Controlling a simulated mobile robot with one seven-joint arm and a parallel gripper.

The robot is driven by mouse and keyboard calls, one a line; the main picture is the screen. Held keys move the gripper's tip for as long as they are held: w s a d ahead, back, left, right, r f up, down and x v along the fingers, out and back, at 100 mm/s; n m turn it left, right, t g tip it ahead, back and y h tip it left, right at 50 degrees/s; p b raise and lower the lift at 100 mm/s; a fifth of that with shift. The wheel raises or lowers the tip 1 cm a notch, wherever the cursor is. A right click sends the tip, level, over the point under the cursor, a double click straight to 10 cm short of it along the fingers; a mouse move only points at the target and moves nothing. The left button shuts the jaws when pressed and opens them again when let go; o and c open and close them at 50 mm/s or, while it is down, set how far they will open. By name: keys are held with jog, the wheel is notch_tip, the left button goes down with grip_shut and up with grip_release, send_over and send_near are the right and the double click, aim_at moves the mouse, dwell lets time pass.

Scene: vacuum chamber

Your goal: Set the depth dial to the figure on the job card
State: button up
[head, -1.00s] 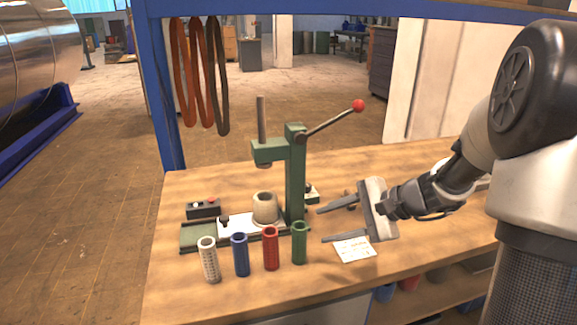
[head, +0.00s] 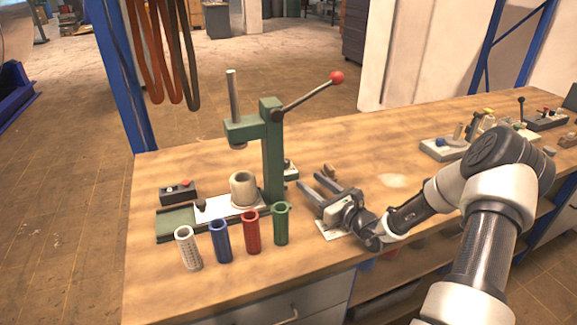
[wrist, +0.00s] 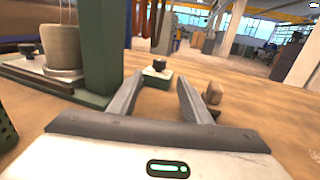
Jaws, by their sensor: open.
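My gripper (head: 311,180) is open and empty, low over the bench to the right of the green press (head: 272,160). In the wrist view its fingers (wrist: 160,82) point towards a black knob (wrist: 159,64) on a small pale-topped green block behind the press column. The block (head: 291,170) is partly hidden by the column in the head view. Another black knob (head: 201,205) sits on the press base, left of the beige cup (head: 243,187). I cannot tell which knob is the depth dial; no figures are readable. The job card (head: 326,232) lies partly under my gripper, its writing unreadable.
White, blue, red and green perforated cylinders (head: 221,241) stand along the front of the press. A small wooden object (wrist: 214,93) stands just beyond the right finger. A button box (head: 178,192) is at the left.

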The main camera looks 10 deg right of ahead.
aim_at(288, 164)
jog(key=b+x, duration=0.1)
jog(key=x, duration=1.1)
jog(key=shift+a, duration=0.1)
